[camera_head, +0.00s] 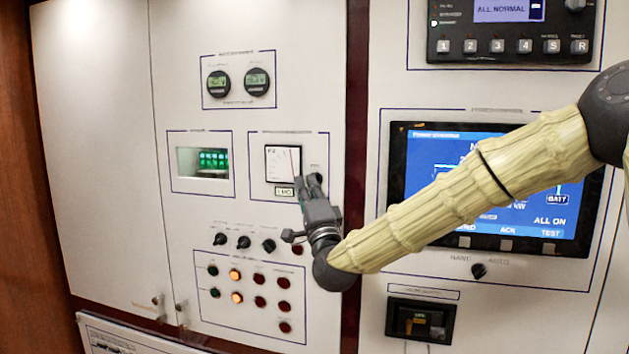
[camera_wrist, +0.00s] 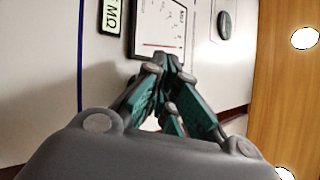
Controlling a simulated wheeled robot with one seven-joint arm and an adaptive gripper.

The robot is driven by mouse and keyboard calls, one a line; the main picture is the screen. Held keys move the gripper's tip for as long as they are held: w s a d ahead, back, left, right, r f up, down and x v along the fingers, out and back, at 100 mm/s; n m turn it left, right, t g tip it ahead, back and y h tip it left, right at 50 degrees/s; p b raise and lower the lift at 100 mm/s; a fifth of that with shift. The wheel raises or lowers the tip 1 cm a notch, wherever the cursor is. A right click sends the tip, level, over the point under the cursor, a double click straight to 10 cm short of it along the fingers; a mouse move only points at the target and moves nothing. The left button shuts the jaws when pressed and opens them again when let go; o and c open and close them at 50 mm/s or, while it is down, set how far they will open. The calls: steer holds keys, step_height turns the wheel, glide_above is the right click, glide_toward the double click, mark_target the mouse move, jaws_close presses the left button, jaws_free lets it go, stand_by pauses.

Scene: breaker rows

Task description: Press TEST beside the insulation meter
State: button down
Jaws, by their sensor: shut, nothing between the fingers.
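The insulation meter (camera_head: 283,161) is a square white-faced dial in an outlined panel, with an MΩ label (camera_head: 284,191) under it. In the wrist view the meter (camera_wrist: 160,25) shows turned sideways at the top, with the MΩ label (camera_wrist: 112,15) at its left. My gripper (camera_head: 314,180) is shut and empty, its tips just right of the meter's lower part. In the wrist view the tips (camera_wrist: 173,62) overlap the meter's near edge. A tiny unreadable caption shows above the tips. The TEST button itself is hidden behind my gripper; contact cannot be told.
Two round gauges (camera_head: 238,83) sit above, and a green-lit display (camera_head: 203,162) is at the left. Rotary knobs (camera_head: 243,242) and several lamps (camera_head: 258,279) are below. A large blue screen (camera_head: 450,170), right, is partly covered by my arm.

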steer(key=shift+w+d+b, duration=0.2)
steer(key=shift+w+b, duration=0.45)
steer(key=shift+w, duration=0.1)
stand_by(0.9)
steer(key=shift+s, duration=0.15)
steer(key=shift+s+a+b, duration=0.2)
steer(key=shift+s+b, duration=0.35)
steer(key=shift+s, duration=0.1)
steer(key=shift+s, duration=0.1)
steer(key=s, duration=0.1)
steer(key=s+a+b, duration=0.1)
steer(key=s, duration=0.1)
steer(key=s+b, duration=0.1)
steer(key=shift+s+a, duration=0.3)
stand_by(0.4)
stand_by(0.4)
